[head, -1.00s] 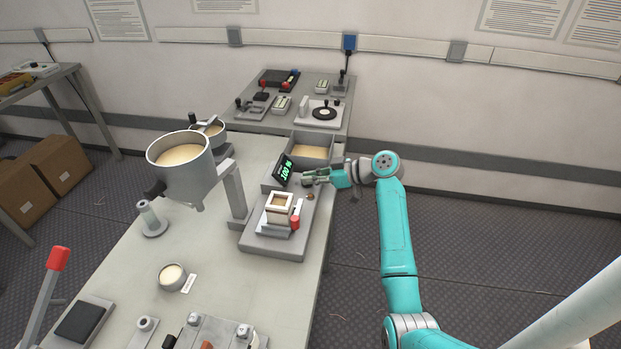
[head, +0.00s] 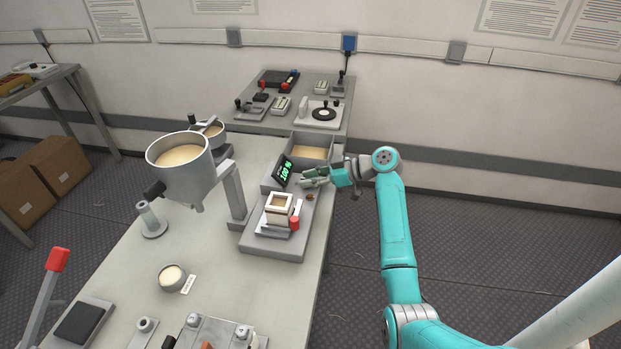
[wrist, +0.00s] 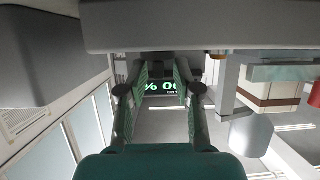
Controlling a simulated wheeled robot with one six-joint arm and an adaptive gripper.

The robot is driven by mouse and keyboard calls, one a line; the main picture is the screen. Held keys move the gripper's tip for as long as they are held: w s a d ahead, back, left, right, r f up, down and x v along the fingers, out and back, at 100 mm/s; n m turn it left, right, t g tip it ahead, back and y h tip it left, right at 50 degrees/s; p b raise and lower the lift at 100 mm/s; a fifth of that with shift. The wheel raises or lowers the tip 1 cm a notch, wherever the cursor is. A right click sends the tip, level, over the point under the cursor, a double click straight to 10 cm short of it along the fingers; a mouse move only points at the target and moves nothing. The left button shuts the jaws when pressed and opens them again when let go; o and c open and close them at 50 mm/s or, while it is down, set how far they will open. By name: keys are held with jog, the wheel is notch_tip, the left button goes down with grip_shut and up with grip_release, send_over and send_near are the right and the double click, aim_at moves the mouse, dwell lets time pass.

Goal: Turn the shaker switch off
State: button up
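The shaker (head: 262,242) is a grey base on the table, carrying a small light mold box (head: 279,205) with a red knob (head: 294,223). A dark panel with a green display (head: 284,172) reading about 100 % stands at its far end. My gripper (head: 308,182) is low over the base beside this panel. In the wrist view, my gripper (wrist: 163,75) has its fingers apart, with the display (wrist: 162,88) showing between them. A dark part (wrist: 156,62) lies beyond the fingertips; I cannot tell if it is the switch or if they touch it. The switch is not clearly visible.
A grey tray of pale powder (head: 312,152) sits just behind the shaker. A large metal pot (head: 181,165) on a stand rises to the left. A small bowl (head: 172,278) stands nearer. The floor right of the table is clear.

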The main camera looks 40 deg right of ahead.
jog(key=shift+s+d+f, duration=0.15)
jog(key=shift+s+d, duration=0.2)
jog(key=v, duration=1.1)
jog(key=shift+r, duration=0.35)
